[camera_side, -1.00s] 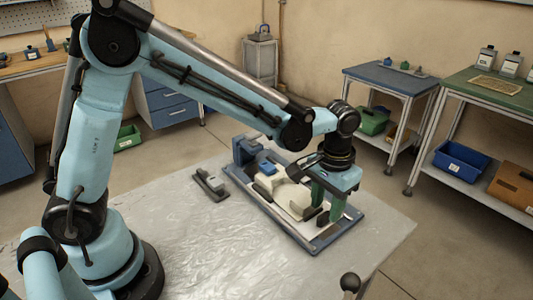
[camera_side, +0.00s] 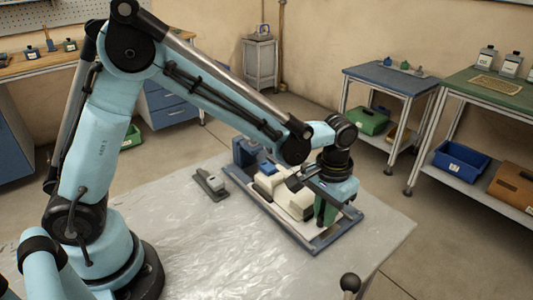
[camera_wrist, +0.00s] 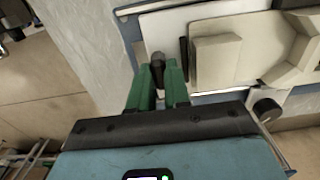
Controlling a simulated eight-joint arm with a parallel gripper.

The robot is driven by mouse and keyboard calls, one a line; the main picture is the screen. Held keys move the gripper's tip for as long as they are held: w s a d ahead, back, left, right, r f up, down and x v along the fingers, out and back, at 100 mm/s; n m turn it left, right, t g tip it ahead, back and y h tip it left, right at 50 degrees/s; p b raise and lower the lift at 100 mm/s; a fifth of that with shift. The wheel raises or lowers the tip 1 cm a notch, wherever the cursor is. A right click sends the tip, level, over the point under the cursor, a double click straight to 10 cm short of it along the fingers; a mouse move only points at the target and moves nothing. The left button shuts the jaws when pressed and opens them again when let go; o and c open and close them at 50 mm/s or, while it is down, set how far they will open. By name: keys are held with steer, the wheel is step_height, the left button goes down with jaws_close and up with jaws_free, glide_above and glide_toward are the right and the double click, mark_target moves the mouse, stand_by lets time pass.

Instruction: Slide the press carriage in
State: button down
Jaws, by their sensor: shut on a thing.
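The press (camera_side: 318,245) is a long blue-framed base with a white bed on the table. Its cream carriage (camera_side: 300,203) sits on the bed toward the right half; a cream block of it with a dark end plate shows in the wrist view (camera_wrist: 216,60). My gripper (camera_side: 324,214), with green fingers, is at the right end of the carriage. In the wrist view my gripper (camera_wrist: 158,88) is shut on a dark round-topped handle (camera_wrist: 157,66), beside the dark end plate. The fingers hide the handle's lower part and how it joins the carriage.
A blue block (camera_side: 246,150) stands at the press's far left end. A small grey device (camera_side: 210,184) lies on the table left of the press. A black ball-topped lever (camera_side: 350,283) rises at the front edge. The silvery table front (camera_side: 220,250) is clear.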

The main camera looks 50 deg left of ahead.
mark_target(301, 195)
steer(key=a, duration=0.7)
steer(key=shift+a, duration=0.3)
steer(key=c, duration=1.2)
jaws_free()
steer(key=shift+o, duration=0.6)
steer(key=shift+d+r, duration=0.1)
steer(key=shift+r, duration=0.15)
step_height(301, 195, up, 12)
steer(key=shift+f, duration=0.15)
